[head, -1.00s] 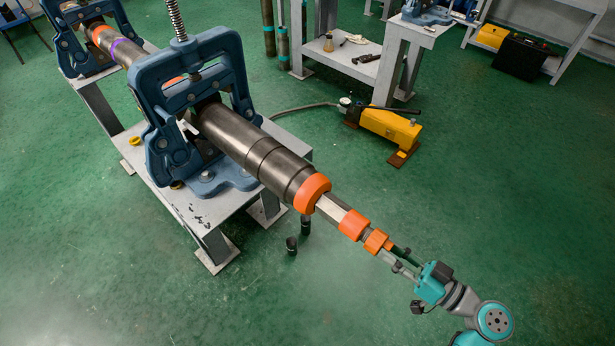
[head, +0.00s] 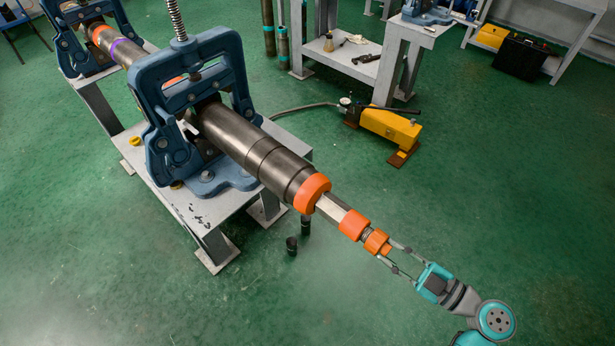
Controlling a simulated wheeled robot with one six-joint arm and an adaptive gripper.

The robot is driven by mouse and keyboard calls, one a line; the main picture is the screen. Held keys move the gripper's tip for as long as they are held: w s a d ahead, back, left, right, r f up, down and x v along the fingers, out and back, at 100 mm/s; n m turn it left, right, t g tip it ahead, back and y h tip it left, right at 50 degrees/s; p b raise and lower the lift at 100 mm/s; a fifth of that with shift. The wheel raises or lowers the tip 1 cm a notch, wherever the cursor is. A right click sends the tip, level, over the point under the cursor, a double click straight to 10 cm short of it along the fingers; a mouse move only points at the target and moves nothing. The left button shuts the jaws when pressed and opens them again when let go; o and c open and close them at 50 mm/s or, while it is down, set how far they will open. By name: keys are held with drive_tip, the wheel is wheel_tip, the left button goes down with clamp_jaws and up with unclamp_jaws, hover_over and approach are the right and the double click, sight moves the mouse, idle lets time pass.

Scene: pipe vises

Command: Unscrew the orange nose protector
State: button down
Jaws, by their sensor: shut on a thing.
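The orange nose protector (head: 376,242) is the small ribbed orange piece at the free end of the long pipe tool (head: 258,156). A short thread or neck shows between it and the orange collar (head: 353,224) behind it. A larger orange ring (head: 312,193) sits further back, with a bare metal flat section (head: 332,207) between. My gripper (head: 388,251) is shut on the nose protector, its two thin fingers at either side of it. The exact finger contact is small in the picture.
A blue pipe vise (head: 182,148) on a grey steel table (head: 203,212) holds the tool, with a second blue vise (head: 66,52) behind. A yellow hydraulic pump (head: 388,124) stands on the green floor.

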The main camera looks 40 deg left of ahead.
drive_tip(key=n, duration=0.4)
drive_tip(key=shift+f, duration=0.1)
drive_tip(key=c, duration=1)
unclamp_jaws()
drive_tip(key=shift+d, duration=0.1)
drive_tip(key=shift+d, duration=1)
